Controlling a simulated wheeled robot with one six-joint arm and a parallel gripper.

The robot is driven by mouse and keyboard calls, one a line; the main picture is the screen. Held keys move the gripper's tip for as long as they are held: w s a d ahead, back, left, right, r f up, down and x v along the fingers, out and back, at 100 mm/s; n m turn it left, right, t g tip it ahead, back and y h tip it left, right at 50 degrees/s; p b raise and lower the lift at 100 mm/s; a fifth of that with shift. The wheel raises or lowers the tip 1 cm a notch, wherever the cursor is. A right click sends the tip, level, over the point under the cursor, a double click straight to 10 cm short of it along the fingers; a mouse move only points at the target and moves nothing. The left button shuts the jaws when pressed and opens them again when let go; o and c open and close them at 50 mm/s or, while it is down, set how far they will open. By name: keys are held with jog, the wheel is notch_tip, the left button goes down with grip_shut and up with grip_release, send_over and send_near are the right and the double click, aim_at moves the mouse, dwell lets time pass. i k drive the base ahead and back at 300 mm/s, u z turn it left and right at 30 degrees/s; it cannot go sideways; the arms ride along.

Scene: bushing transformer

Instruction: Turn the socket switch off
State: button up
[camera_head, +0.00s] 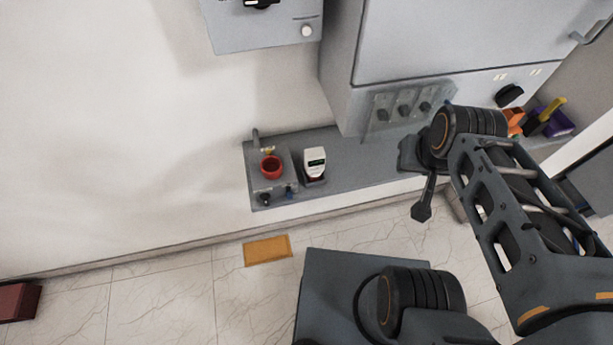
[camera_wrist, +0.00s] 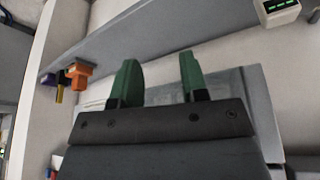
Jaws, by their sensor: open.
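A small grey box (camera_head: 259,184) stands at the left end of the wall shelf, with a round red socket (camera_head: 271,167) on top. A short lever (camera_head: 255,138) rises at its back left, and small dark and blue knobs sit on its front. I cannot tell which of these is the socket switch, nor its position. In the wrist view my gripper (camera_wrist: 158,78) is open, its two green fingers apart with nothing between them. My arm is at the right of the head view, well away from the grey box.
A white meter (camera_head: 315,162) with a green display stands beside the box. The shelf (camera_head: 355,160) runs under a large grey cabinet (camera_head: 440,45) with several knobs. Orange (camera_head: 514,121) and purple (camera_head: 556,120) items lie at the right. A yellow mat (camera_head: 267,250) lies on the floor.

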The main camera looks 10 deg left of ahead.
aim_at(266, 197)
jog(key=z, duration=1.3)
jog(key=k, duration=1.45)
jog(key=u, duration=2.25)
